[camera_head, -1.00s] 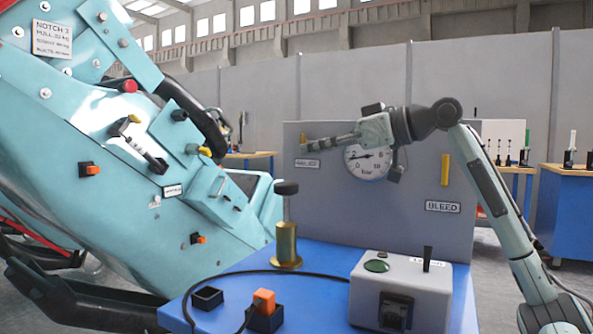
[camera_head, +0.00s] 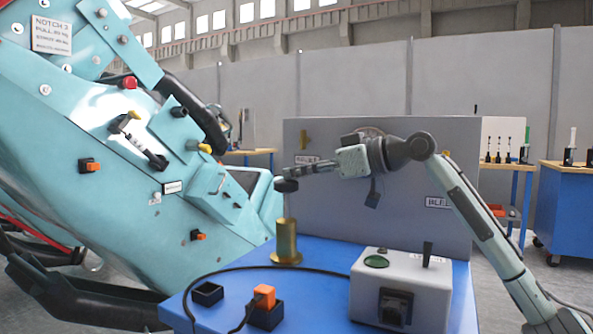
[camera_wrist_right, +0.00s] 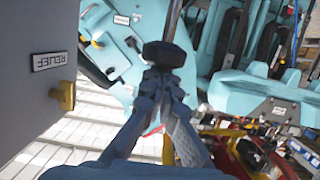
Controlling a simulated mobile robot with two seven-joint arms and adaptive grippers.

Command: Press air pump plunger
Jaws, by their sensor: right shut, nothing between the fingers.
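The air pump is a brass cylinder (camera_head: 286,243) standing upright on the blue bench top, with a black round plunger knob (camera_head: 286,185) above it. The knob also shows in the right wrist view (camera_wrist_right: 163,54), just beyond my fingertips. My right gripper (camera_head: 290,173) is shut and empty, reaching in from the right. Its fingertips are at the knob's top edge in the head view; I cannot tell whether they touch it. My left gripper is not in view.
A grey panel (camera_head: 400,220) stands behind the bench; my right arm hides its gauge. A grey control box (camera_head: 385,262) sits front right, with an orange plug (camera_head: 265,295) and black socket (camera_head: 207,294) front left. Teal machinery (camera_head: 100,150) fills the left.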

